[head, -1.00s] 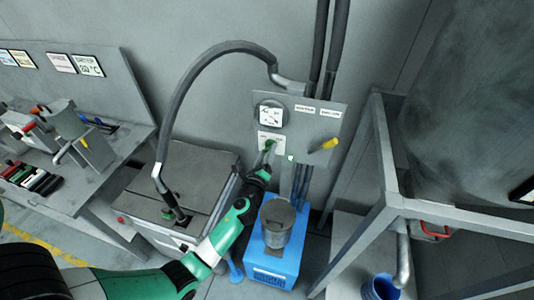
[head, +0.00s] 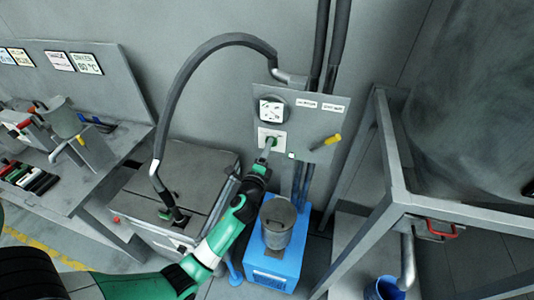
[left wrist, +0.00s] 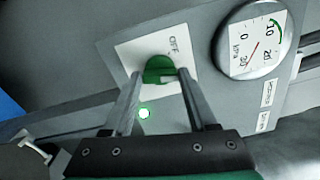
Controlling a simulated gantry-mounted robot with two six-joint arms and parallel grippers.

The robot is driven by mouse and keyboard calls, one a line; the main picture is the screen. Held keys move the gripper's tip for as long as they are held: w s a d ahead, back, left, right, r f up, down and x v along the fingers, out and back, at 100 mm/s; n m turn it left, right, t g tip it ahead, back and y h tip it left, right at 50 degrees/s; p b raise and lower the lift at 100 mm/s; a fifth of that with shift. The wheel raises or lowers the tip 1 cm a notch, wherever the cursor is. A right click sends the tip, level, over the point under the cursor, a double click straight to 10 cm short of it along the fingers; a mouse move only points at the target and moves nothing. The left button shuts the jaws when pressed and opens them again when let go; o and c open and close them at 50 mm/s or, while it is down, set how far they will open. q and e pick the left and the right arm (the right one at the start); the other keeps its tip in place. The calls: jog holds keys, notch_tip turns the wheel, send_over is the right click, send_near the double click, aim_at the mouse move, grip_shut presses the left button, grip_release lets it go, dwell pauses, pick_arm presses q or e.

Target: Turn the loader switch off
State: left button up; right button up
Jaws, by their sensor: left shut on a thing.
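The loader switch is a green knob (left wrist: 159,68) on a white plate marked OFF (left wrist: 184,52), set in the grey wall panel. In the head view the knob (head: 273,141) shows small beside my fingertips, under a round gauge. My left gripper (left wrist: 160,76) is shut on the knob, one finger on each side of it. The left gripper also shows in the head view (head: 267,148), reaching up to the panel. My right gripper is not in view.
A yellow-handled lever (head: 331,140) sits right of the switch on the panel (head: 310,122). A pressure gauge (left wrist: 253,41) is close to the switch. A blue box (head: 283,262) carrying a metal can (head: 278,225) stands below. A thick hose (head: 172,110) arches at left.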

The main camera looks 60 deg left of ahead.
pick_arm(q)
jog(key=n+b, duration=0.6)
jog(key=n, duration=0.5)
jog(key=shift+f, duration=0.2)
jog(key=shift+n, duration=0.3)
jog(key=o, duration=1.4)
jog(key=shift+c, duration=0.2)
jog(key=v, duration=1.1)
jog(key=shift+s+d, duration=0.2)
jog(key=shift+d, duration=0.05)
